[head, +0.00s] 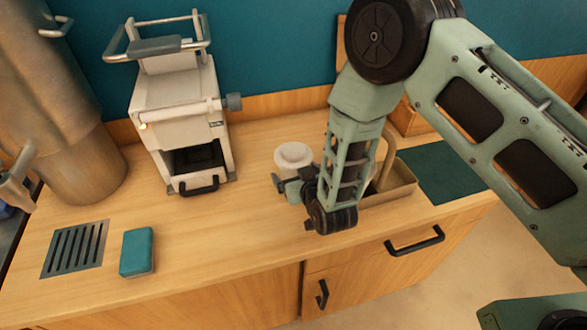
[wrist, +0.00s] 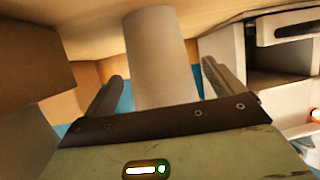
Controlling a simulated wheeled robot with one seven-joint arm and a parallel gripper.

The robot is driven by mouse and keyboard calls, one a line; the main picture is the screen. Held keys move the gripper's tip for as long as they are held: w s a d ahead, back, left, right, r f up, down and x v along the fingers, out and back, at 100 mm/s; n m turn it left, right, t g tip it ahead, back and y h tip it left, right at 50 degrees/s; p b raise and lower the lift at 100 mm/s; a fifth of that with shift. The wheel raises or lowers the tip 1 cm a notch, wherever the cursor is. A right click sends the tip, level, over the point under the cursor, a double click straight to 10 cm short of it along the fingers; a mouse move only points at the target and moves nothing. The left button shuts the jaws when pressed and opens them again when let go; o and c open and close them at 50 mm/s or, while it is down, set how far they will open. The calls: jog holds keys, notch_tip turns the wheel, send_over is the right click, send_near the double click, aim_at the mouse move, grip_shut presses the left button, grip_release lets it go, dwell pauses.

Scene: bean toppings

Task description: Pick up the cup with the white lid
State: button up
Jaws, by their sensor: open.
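The cup with the white lid (head: 293,154) stands upright on the wooden counter, left of the metal tray in the head view. Its round pale lid shows; my gripper and arm cover part of its lower body. My gripper (head: 290,190) is low over the counter at the cup's near side, fingers pointing toward it. In the wrist view, which looks upside down, the pale cup body (wrist: 160,60) rises between the two open fingers of my gripper (wrist: 163,78). Gaps show on both sides, and the lid is hidden there.
A white coffee machine (head: 180,115) stands back left. A metal tray (head: 395,190) is close right of my gripper, partly behind my arm. A teal sponge (head: 137,250) and a drain grate (head: 75,250) lie front left. The counter between sponge and cup is clear.

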jog(key=c, duration=0.8)
jog(key=shift+c, duration=0.2)
jog(key=shift+r, duration=0.1)
